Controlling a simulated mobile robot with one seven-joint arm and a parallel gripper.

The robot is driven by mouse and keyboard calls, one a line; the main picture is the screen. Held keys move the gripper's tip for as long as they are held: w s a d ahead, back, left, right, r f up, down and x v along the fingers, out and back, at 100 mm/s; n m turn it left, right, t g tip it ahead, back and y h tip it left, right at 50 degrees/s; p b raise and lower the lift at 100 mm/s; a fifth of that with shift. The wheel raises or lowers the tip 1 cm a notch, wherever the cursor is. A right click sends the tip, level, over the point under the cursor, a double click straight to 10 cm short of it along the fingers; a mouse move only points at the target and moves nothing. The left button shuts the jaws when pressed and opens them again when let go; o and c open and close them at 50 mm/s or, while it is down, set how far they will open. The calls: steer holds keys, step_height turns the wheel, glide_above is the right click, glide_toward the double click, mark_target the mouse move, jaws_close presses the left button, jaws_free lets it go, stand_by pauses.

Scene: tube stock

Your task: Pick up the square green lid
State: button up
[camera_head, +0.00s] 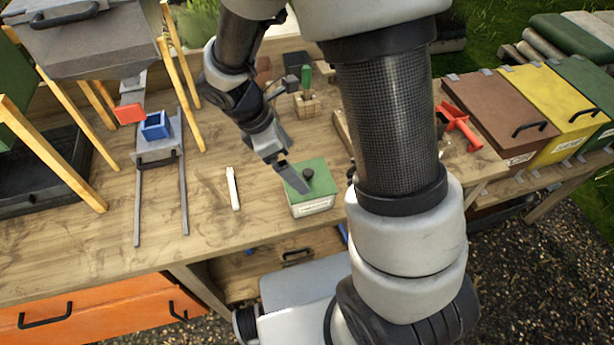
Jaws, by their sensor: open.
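The square green lid (316,186) lies on top of a white, labelled box (312,206) on the wooden table, right of the middle of the table. I cannot tell whether the fingers touch the lid or the knob. The gripper and wrist hide part of the lid's left and back.
A white stick (233,188) lies on the table left of the box. A blue open box (155,126) sits on a railed slide further left. A wooden block with a green-handled tool (306,100) stands behind. Brown and yellow bins (565,95) are at the right. Bare table lies around the box.

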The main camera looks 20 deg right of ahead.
mark_target(304, 173)
steer(key=x, duration=0.6)
steer(key=shift+s+d+f, duration=0.15)
steer(key=shift+d+f, duration=0.05)
steer(key=shift+d, duration=0.05)
steer(key=c, duration=0.8)
